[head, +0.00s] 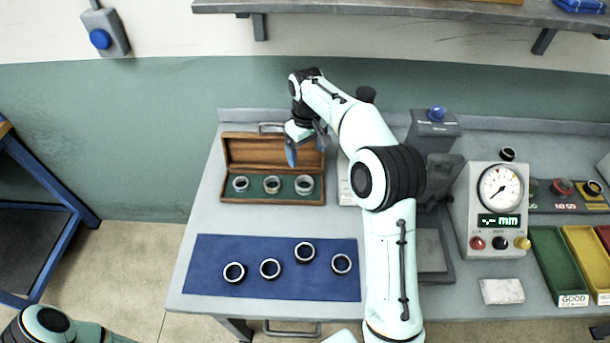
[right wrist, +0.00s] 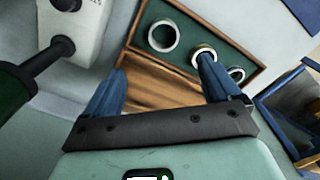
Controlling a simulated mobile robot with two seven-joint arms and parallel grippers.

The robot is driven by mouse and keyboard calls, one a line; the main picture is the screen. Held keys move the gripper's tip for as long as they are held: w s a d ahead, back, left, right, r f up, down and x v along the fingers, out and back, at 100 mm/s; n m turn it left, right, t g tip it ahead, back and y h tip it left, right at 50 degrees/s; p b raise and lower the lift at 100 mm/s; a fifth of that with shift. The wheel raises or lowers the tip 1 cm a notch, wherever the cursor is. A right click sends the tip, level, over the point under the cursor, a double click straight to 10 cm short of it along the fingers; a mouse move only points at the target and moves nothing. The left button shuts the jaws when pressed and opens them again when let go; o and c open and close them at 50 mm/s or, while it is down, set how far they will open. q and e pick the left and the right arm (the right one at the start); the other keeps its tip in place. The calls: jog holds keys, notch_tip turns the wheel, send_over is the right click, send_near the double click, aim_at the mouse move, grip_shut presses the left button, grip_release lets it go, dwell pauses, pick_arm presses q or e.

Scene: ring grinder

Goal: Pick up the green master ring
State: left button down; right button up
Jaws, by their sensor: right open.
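An open wooden case (head: 231,200) with a green lining stands at the back left of the bench. Three master rings sit in a row in it: a left ring (head: 240,183), a middle ring (head: 272,184) and a right ring (head: 304,184). I cannot tell by colour which one is the green master ring. My right gripper (head: 306,150) is above the case near its raised lid, open and empty. In the right wrist view its blue fingers (right wrist: 162,75) are spread, and one finger partly covers the rings beside it. My left gripper is out of view.
A blue mat (head: 210,283) with several dark-rimmed rings lies in front of the case. A dial gauge unit (head: 495,215) and coloured bins (head: 555,262) stand to the right. A shelf (head: 400,10) overhangs the back. My right arm crosses the bench middle.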

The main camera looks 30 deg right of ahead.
send_near(304, 180)
jog(key=shift+s+a+f, duration=0.15)
jog(key=shift+s+f, duration=0.25)
jog(key=shift+s, duration=0.25)
jog(key=shift+s+a+f, duration=0.1)
jog(key=shift+s+f, duration=0.3)
jog(key=shift+s, duration=0.2)
jog(key=shift+w+a+f, duration=0.1)
jog(key=shift+a+f, duration=0.05)
jog(key=shift+f, duration=1.25)
jog(key=shift+w+a+f, duration=0.1)
jog(key=shift+f, duration=1.3)
jog(key=c, duration=1.3)
